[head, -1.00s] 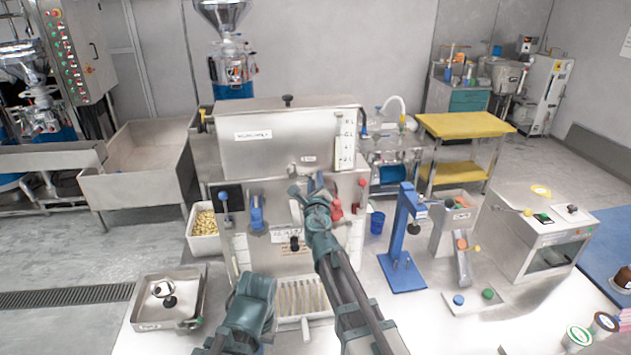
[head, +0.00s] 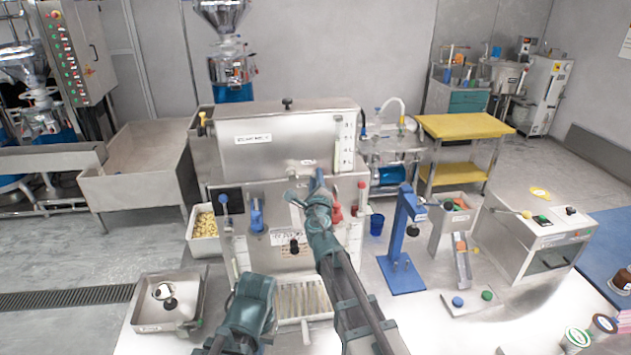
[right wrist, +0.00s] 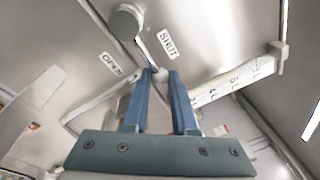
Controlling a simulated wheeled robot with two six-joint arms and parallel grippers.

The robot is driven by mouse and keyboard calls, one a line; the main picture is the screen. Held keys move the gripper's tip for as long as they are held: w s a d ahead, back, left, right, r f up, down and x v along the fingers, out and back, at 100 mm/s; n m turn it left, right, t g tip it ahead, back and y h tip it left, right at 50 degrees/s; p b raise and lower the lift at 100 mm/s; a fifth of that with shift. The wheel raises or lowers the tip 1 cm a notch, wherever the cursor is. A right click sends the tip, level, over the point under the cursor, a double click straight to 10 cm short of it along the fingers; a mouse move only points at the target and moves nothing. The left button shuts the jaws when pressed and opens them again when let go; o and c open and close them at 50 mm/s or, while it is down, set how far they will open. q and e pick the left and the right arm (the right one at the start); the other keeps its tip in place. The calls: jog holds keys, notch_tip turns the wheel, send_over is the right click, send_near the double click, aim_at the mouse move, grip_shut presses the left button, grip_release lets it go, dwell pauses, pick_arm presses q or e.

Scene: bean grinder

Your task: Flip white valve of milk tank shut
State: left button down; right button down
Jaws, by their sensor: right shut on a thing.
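The milk tank (head: 247,157) is a grey metal box at the back of the table in the head view. My right gripper (head: 317,179) is at its front. In the right wrist view my right gripper's blue fingers (right wrist: 163,75) are shut on the small pale end of the valve lever. The lever (right wrist: 145,48) has a thin rod that runs up left to a round grey knob (right wrist: 127,20). The label SHUT (right wrist: 167,42) is right of the rod and the label OPEN (right wrist: 112,64) left of it. My left arm shows low in the head view, without visible fingers.
A blue press stand (head: 403,240) is to the right of my right arm. A metal tray (head: 168,302) lies front left, and a ridged white tray (head: 305,298) sits below the tank. A red knob (head: 336,213) is close beside my right gripper.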

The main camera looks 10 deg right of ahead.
jog(key=shift+r+n, duration=0.15)
jog(key=shift+n, duration=0.15)
pick_arm(q)
jog(key=shift+r, duration=0.1)
pick_arm(e)
jog(key=c, duration=0.7)
grip_release()
jog(key=shift+s, duration=0.15)
